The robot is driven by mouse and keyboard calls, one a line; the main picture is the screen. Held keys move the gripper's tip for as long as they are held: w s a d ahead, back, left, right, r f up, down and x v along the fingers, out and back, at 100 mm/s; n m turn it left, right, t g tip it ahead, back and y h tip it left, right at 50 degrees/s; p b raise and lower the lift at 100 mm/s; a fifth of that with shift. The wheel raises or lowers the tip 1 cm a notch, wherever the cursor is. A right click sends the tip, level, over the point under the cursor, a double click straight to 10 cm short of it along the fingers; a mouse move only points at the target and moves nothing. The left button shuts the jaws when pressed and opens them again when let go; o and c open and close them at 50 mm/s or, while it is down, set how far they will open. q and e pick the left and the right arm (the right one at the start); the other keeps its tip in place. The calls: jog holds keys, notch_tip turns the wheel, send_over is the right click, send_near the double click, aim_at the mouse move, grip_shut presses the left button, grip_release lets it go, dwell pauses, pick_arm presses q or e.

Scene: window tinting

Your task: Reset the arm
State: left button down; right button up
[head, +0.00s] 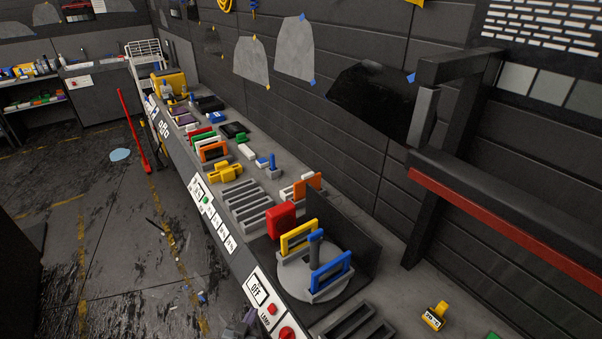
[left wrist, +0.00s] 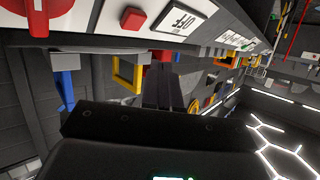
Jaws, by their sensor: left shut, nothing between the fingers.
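My left gripper (head: 243,322) shows only in small part at the bottom edge of the head view, in front of the bench's front panel. In the left wrist view its two dark fingers (left wrist: 168,88) lie close together, shut with nothing between them. They point toward the bench with its coloured frames, apart from any object. Most of my left arm is out of the head view. My right gripper is in neither view.
The long workbench (head: 237,184) carries a round turntable (head: 297,283) with a yellow frame (head: 299,236) and a blue frame (head: 331,272). A red block (head: 281,220) stands behind it. The front panel has a red knob (head: 287,333). Open floor (head: 110,220) lies to the left.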

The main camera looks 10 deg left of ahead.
pick_arm(q)
jog(key=s+a+f+m+g, duration=0.15)
jog(key=s+f, duration=0.25)
jog(key=s, duration=0.9)
jog(key=s+r+n+g+y, duration=0.1)
jog(key=s+r+g, duration=0.8)
jog(key=s+r, duration=0.7)
jog(key=w+r+p+v, duration=0.1)
jog(key=w+p+v, duration=0.1)
jog(key=p+v, duration=1.2)
jog(key=p, duration=0.2)
jog(key=shift+w+p, duration=0.15)
jog(key=shift+p, duration=0.2)
jog(key=shift+a+g, duration=0.15)
jog(key=shift+g, duration=0.1)
